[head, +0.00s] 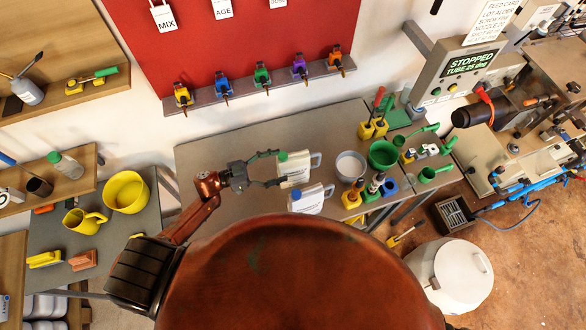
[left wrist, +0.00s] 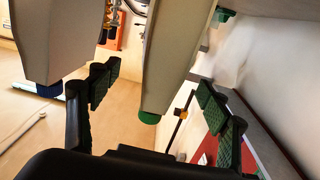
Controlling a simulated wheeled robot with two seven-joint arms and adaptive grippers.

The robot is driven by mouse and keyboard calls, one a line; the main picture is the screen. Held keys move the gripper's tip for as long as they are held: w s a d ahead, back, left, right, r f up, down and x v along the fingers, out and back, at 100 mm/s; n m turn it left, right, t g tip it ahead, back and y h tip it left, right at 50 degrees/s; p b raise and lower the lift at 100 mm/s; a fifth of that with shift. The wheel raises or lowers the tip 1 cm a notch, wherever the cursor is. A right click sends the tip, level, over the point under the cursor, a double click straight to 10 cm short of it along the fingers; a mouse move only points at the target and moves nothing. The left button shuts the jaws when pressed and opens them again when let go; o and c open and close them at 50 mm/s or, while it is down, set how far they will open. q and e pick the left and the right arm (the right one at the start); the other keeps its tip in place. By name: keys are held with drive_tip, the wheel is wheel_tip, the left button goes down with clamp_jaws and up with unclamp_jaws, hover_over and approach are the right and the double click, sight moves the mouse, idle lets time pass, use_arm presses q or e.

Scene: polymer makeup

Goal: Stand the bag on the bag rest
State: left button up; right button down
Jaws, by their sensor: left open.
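In the left wrist view the green-capped jug (left wrist: 172,55) stands between the two spread fingers (left wrist: 158,90), with gaps showing. A second white jug (head: 308,200), with a blue cap, is just in front of it; it also shows in the left wrist view (left wrist: 60,35). I cannot make out a bag or a bag rest for certain. My right gripper is not in view.
Green and white bowls, a green jug and small bottles crowd the table's right end. A yellow bowl (head: 126,192) and yellow jug (head: 84,221) stand on the left table. A dark slotted box (head: 455,214) and a white lidded drum (head: 452,285) are on the floor at right.

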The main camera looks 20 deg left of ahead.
sight(294, 160)
use_arm(q)
drive_tip(key=p+x, duration=0.1)
drive_tip(key=x, duration=0.1)
drive_tip(key=r+p+x, duration=0.1)
drive_tip(key=x, duration=0.2)
drive_tip(key=shift+w+d, duration=0.15)
drive_tip(key=shift+w, duration=0.05)
drive_tip(key=shift+w+d+f, duration=0.1)
drive_tip(key=shift+w+d, duration=0.1)
drive_tip(key=shift+d, duration=0.15)
drive_tip(key=shift+c, duration=0.7)
drive_tip(key=shift+s, duration=0.1)
clamp_jaws()
